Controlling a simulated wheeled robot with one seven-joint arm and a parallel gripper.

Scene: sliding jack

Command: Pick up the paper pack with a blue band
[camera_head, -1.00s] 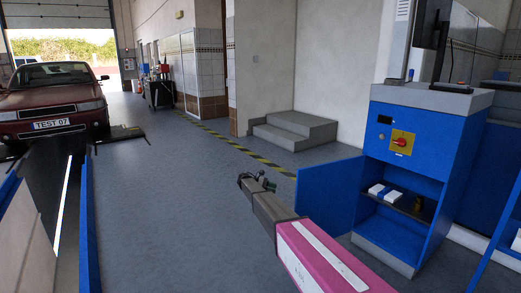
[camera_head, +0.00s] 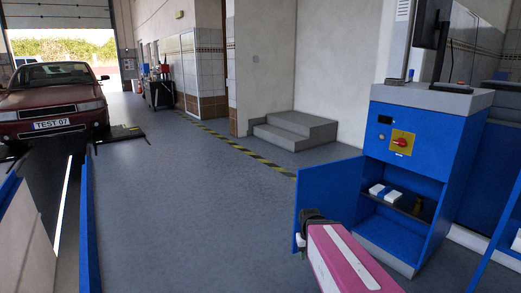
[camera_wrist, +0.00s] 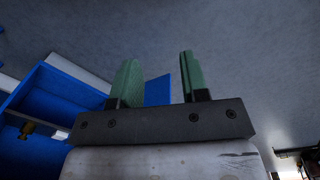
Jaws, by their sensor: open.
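The paper pack (camera_head: 377,189) is white with a blue band. It lies on the shelf inside the open blue cabinet, right of centre in the head view. My gripper is open and empty, its two green fingers apart in the wrist view (camera_wrist: 157,58). In the head view my arm reaches up in front of the cabinet's open door. The gripper is mostly hidden behind the arm there, left of and apart from the pack. I cannot make out the pack in the wrist view.
The blue cabinet (camera_head: 436,150) has a red switch. Its open door (camera_head: 329,188) stands out to the left. A small brass-coloured object (camera_head: 418,205) is on the shelf right of the pack. Steps (camera_head: 295,129) stand behind.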

